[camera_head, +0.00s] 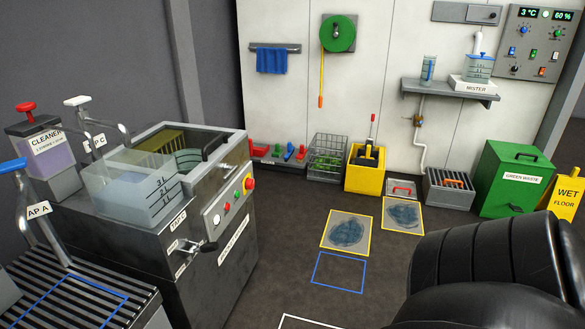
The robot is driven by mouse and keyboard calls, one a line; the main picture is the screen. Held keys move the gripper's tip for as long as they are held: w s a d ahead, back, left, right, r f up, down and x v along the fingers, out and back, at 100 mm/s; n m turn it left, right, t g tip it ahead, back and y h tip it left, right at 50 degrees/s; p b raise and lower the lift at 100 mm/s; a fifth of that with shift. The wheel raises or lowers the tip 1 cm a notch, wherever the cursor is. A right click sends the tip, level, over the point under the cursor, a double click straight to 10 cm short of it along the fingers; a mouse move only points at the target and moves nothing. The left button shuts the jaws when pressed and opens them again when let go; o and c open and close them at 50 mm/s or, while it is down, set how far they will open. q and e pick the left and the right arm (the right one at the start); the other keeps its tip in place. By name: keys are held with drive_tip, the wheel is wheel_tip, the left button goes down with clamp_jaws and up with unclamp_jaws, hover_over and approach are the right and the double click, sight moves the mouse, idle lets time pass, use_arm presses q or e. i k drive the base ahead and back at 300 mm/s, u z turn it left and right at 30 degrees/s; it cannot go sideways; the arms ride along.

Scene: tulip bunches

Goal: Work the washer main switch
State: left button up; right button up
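The washer is a dark metal cabinet (200,285) with an open basin on top, at the left of the head view. Its light control panel (229,202) faces right. The panel carries a white button (216,219), a green button (237,195) and a red knob on a yellow backing (249,184). The red knob looks like the main switch, but its position cannot be read. A black-handled tap (207,247) sticks out below the panel, by a TAP C label. Neither of my grippers is in view.
A clear measuring bin (130,190) stands on the washer's near top edge. Dispensers (40,150) and a slatted rack (75,295) are at left. A large black ribbed shape hides the lower right floor. Marked floor squares (338,273) lie right of the washer, with clear floor between.

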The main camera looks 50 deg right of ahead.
sight(250, 183)
drive_tip(key=z, duration=1.75)
drive_tip(key=i, duration=2.05)
drive_tip(key=u, duration=0.05)
